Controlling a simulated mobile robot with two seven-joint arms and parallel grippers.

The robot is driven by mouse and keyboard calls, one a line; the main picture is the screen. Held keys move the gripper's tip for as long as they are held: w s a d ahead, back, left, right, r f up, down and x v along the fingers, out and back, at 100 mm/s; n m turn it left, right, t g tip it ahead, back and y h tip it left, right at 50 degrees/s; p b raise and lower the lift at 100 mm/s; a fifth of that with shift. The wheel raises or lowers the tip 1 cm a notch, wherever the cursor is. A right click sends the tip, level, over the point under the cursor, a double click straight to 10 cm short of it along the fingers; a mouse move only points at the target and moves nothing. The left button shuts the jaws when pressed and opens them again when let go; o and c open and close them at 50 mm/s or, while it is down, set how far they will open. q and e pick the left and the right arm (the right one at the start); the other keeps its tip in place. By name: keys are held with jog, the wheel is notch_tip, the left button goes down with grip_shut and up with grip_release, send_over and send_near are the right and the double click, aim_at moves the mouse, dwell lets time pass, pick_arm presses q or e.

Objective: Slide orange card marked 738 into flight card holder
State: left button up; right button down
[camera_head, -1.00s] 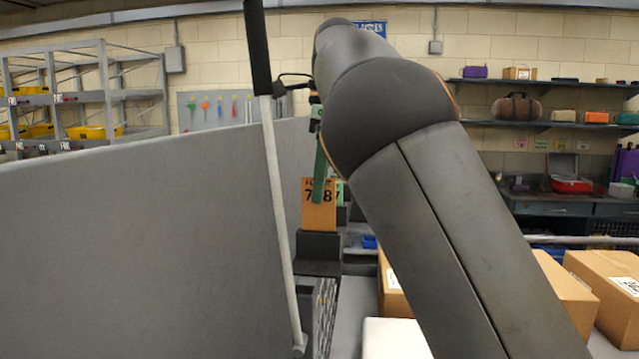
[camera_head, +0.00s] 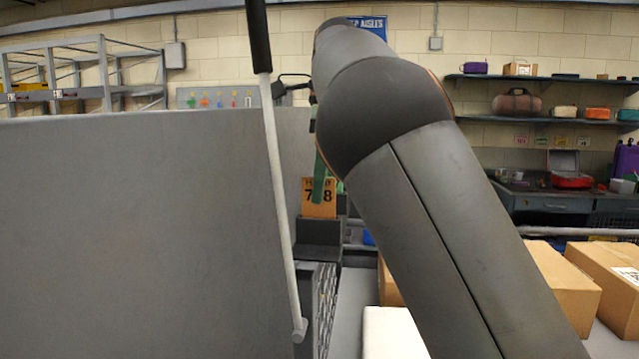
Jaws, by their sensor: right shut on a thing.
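The orange card (camera_head: 314,208) marked with a 7 and an 8 shows upright near the middle of the head view; a green finger of my right gripper (camera_head: 319,180) covers its middle digit. My right gripper is shut on the card at its upper part. A dark block (camera_head: 318,232), which looks like the flight card holder, is directly below the card. I cannot tell whether the card's lower edge is inside it or just above or behind it. My right arm hides much of the gripper. My left gripper is not in view.
A large grey panel (camera_head: 140,230) fills the left side. A pale pole with a black grip (camera_head: 277,170) stands in front of it. Cardboard boxes (camera_head: 610,280) lie at the right. Shelves (camera_head: 560,85) with bags and a workbench (camera_head: 545,203) are behind.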

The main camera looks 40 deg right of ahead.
jog(key=shift+f+b, duration=0.75)
jog(key=shift+f, duration=0.15)
jog(key=c, duration=1)
grip_release()
jog(key=shift+r, duration=0.1)
jog(key=shift+o, duration=0.2)
jog(key=r+p, duration=0.2)
jog(key=r, duration=0.1)
jog(key=r+p, duration=0.2)
jog(key=r, duration=0.2)
jog(key=s+r+p, duration=0.1)
jog(key=r+p, duration=0.2)
jog(key=r, duration=0.1)
jog(key=shift+d, duration=0.4)
jog(key=shift+s+d+r+p, duration=0.1)
jog(key=shift+r+p, duration=0.6)
